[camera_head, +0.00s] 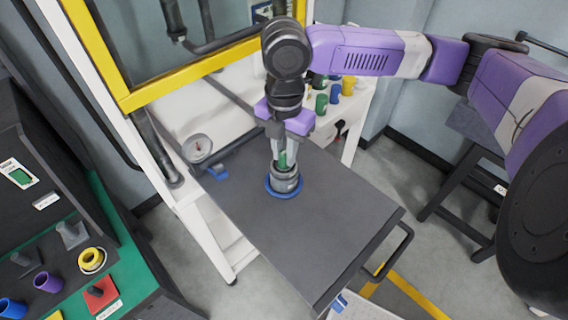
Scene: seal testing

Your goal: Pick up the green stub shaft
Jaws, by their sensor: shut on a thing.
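The green stub shaft (283,160) shows as a small green patch between the fingers of my gripper (284,163). My gripper points down and is shut on it. Directly below is a grey metal cylindrical fixture (285,182) with a blue ring around its base, standing on the dark tabletop (330,235). The fingers hide much of the shaft. I cannot tell whether its lower end is inside the fixture or just above it.
A yellow frame (190,67) stands behind. Several coloured cylinders (335,92) stand on a white bench. A green-topped bench (125,265) holds coloured parts at lower left. The tabletop's front is clear.

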